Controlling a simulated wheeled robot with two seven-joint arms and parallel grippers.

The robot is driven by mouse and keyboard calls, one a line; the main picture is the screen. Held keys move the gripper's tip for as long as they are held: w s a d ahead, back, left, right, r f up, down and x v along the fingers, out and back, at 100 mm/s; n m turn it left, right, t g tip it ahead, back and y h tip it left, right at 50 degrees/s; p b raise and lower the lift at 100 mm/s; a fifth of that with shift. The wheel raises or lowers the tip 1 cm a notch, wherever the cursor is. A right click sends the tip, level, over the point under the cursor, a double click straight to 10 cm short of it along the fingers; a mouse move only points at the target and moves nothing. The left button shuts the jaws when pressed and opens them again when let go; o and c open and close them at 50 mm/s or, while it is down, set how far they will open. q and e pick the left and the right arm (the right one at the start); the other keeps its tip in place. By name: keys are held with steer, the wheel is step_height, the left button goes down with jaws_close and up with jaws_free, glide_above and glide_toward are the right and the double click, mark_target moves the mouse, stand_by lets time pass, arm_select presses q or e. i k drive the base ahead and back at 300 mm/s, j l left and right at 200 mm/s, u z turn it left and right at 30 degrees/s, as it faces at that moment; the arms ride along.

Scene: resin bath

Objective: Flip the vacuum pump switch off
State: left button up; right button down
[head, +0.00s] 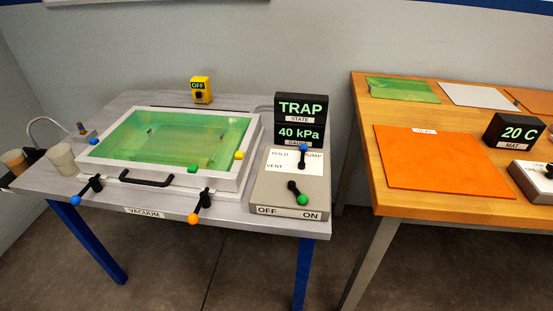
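The vacuum control box (262,186) sits at the right end of the grey table. On its lower part is a black lever switch with a green knob (303,199). The lever leans to the lower right, toward the ON label (310,215); the OFF label (267,210) is at the left. Above it, a blue-knobbed lever (303,148) points up near the PUMP label, on a white plate also marked HOLD and VENT. Displays behind the box read TRAP (300,107) and 40 kPa (299,133). Neither of my grippers is in view.
A white-framed tray with a green cover (165,181) fills the table's middle, with clamps and a black handle in front. A yellow box reading OFF (200,90) stands behind. Cups (63,158) stand left. A wooden table (450,206) with an orange mat (430,160) is right.

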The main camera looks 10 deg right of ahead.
mark_target(302, 199)
steer(key=i+l+u, duration=0.4)
steer(key=l, duration=0.2)
steer(key=i+l+u, duration=0.2)
steer(key=l, duration=0.15)
steer(key=k, duration=0.05)
